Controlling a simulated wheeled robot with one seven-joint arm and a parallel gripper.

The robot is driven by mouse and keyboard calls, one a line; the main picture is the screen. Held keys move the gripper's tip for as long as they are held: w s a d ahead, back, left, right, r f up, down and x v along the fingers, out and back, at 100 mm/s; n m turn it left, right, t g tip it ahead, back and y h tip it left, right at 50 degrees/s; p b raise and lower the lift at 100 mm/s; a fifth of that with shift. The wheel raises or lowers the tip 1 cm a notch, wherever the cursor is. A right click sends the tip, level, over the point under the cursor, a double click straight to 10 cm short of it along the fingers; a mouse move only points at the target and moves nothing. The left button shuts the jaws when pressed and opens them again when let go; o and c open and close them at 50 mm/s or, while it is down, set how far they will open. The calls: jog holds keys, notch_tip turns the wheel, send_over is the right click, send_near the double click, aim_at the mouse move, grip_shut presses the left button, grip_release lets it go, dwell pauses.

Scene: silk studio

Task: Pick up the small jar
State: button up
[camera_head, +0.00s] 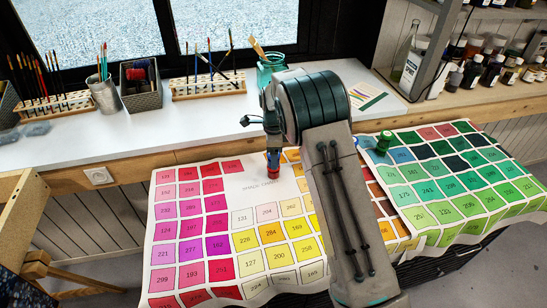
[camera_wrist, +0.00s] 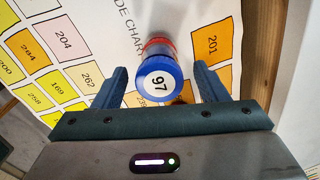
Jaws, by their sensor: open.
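The small jar (camera_wrist: 159,80) has a blue lid with a white label reading 97 and a red band below it. In the wrist view it stands between the two fingers of my gripper (camera_wrist: 160,87), with a gap on each side. My gripper is open and points down over the jar. In the head view the jar (camera_head: 273,165) stands on the colour chart (camera_head: 252,190), with its red base showing. My gripper (camera_head: 273,148) is right above and around it there, and my arm hides part of the chart.
A green jar (camera_head: 384,141) stands on the chart to the right. On the white counter (camera_head: 210,125) behind are brush racks (camera_head: 207,86), a metal cup (camera_head: 105,95), a basket (camera_head: 141,86) and a teal glass jar (camera_head: 268,71). Several bottles (camera_head: 493,72) fill the right shelf.

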jog(key=shift+f, duration=0.2)
jog(key=c, duration=1.1)
jog(key=shift+r, duration=0.15)
